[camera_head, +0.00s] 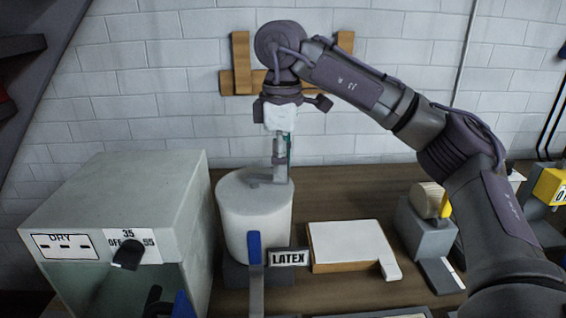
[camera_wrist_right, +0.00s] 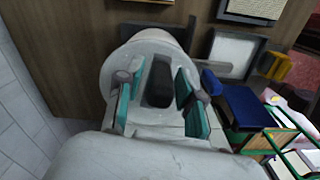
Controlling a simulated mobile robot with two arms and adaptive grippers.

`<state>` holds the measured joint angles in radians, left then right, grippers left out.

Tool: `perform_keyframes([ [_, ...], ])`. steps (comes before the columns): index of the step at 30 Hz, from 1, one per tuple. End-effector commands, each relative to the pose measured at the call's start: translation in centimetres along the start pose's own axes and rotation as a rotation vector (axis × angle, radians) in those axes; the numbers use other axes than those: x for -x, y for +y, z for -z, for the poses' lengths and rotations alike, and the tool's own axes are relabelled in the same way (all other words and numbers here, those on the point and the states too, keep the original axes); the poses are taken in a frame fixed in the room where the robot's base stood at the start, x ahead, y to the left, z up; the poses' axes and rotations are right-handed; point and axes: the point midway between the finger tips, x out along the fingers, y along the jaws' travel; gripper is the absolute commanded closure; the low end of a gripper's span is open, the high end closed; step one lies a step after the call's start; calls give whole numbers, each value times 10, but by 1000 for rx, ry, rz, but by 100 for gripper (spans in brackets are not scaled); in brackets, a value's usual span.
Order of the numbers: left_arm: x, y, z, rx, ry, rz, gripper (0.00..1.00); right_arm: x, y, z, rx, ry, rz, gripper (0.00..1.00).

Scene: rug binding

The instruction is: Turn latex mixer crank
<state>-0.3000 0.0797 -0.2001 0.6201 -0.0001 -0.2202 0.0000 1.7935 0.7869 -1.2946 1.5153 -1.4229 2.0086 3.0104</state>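The latex mixer is a white cylindrical tub (camera_head: 255,222) at the back middle of the bench, behind a "LATEX" label (camera_head: 288,257). A grey crank (camera_head: 262,183) lies across its lid. My right gripper (camera_head: 281,163) points down over the right part of the lid, at the crank. In the right wrist view, the dark crank handle (camera_wrist_right: 159,82) stands between the teal-padded fingers. The fingers are apart, with narrow gaps seeming to show beside the handle; contact is not clear. My left gripper is not in view.
A grey dryer box (camera_head: 120,195) with a black knob (camera_head: 128,254) stands left. A blue-handled tool (camera_head: 254,250) stands in front of the tub. Right of it are a white-topped board (camera_head: 348,243) and a grey block (camera_head: 426,232). A brick wall is close behind.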

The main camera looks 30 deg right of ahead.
Motion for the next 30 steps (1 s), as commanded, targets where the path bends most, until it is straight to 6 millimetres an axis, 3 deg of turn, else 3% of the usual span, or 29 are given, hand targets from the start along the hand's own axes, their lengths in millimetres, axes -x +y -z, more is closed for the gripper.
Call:
perform_keyframes([
  [13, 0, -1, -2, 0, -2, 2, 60, 9, 0, 0, 0, -1, -3, 52],
  [30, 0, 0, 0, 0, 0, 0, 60, 109, 0, 1, 0, -1, -3, 52],
])
